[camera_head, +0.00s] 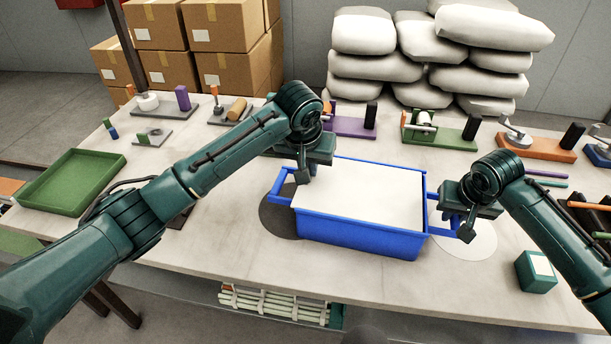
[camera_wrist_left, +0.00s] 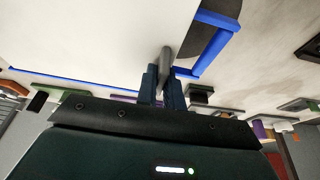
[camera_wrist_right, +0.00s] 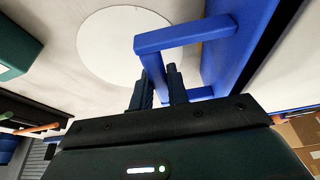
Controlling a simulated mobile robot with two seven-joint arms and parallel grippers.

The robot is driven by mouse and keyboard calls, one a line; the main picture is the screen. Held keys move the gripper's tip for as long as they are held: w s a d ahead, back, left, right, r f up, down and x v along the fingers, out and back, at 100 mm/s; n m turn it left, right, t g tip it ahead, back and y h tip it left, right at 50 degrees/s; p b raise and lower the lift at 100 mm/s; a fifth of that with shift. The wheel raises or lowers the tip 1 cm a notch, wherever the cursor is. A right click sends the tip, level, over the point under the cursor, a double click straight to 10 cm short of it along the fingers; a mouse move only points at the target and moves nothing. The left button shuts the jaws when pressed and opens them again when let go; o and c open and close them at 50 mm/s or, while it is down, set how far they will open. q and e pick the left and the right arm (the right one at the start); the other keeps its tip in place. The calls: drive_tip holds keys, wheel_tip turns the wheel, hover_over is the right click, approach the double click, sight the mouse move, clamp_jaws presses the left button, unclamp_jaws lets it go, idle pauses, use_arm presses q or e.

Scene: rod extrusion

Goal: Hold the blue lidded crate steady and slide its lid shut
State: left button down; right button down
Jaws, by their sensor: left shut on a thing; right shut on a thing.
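The blue crate (camera_head: 360,236) stands on the table with a white lid (camera_head: 365,190) over its top. In the right wrist view a narrow dark strip shows between the crate's blue wall (camera_wrist_right: 232,62) and a pale surface. My left gripper (camera_head: 303,175) is at the lid's left end, shut on a grey lid handle (camera_wrist_left: 166,52), which is mostly hidden in the head view. My right gripper (camera_head: 466,230) is shut on the crate's right side handle (camera_wrist_right: 150,62). The left side handle (camera_head: 281,186) is free beside my left gripper.
A dark round mat (camera_head: 275,215) and a white round mat (camera_head: 475,243) lie at the crate's ends. A green tray (camera_head: 70,180) is at left, a teal box (camera_head: 536,272) at front right. Several fixtures line the back.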

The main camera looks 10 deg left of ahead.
use_arm(q)
drive_tip(key=shift+d, duration=0.45)
use_arm(e)
drive_tip(key=shift+a, duration=0.15)
use_arm(q)
drive_tip(key=c, duration=1.5)
unclamp_jaws()
drive_tip(key=shift+o, duration=0.2)
drive_tip(key=v, duration=1.2)
use_arm(e)
drive_tip(key=shift+d, duration=0.2)
drive_tip(key=c, duration=1.3)
unclamp_jaws()
drive_tip(key=shift+o, duration=0.6)
drive_tip(key=o, duration=0.4)
